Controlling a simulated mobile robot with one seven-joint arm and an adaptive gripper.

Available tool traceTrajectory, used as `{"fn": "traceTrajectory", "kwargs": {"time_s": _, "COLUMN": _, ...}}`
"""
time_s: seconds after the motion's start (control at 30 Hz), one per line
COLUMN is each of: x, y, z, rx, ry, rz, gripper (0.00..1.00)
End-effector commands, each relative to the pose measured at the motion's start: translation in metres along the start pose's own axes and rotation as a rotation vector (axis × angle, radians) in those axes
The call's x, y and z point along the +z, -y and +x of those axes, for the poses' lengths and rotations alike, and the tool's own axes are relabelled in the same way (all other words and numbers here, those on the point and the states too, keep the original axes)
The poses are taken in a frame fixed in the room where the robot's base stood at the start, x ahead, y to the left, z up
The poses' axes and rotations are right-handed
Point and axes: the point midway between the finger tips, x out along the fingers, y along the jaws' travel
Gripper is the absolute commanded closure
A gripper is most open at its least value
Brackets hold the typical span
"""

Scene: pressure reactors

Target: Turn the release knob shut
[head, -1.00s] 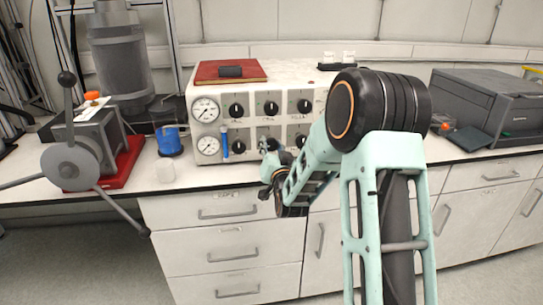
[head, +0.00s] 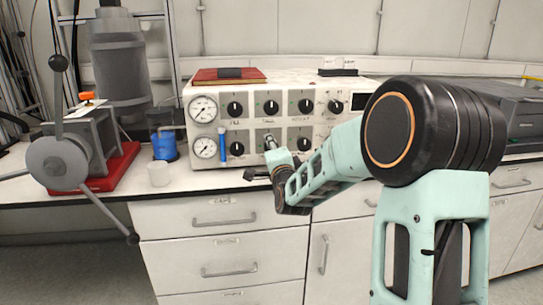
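The grey-white control panel (head: 330,118) stands on the bench with two rows of black knobs, and its labels are too small to read. The upper row shows several knobs, including one at the left (head: 235,109). In the lower row, one knob (head: 237,149) shows at the left and another (head: 304,144) shows right of my gripper. I cannot tell which is the release knob. My gripper (head: 270,143) is at the panel's lower row, between these two, and covers that spot. I cannot tell whether it touches a knob or how its fingers stand.
Two gauges (head: 203,109) and a blue upright part (head: 221,144) are on the panel's left side. A red book (head: 228,76) lies on top. A blue container (head: 165,145), a white cup (head: 159,174) and a grey device with lever arms (head: 58,162) stand left. A dark printer-like box (head: 518,118) stands right.

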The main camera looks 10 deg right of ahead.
Motion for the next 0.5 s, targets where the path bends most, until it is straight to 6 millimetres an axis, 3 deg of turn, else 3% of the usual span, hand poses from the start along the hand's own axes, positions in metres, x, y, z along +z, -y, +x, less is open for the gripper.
{"fn": "traceTrajectory", "kwargs": {"time_s": 0.5, "x": -0.0007, "y": -0.0008, "z": 0.0002, "rx": -0.003, "ry": -0.001, "rz": 0.469, "gripper": 0.94}}
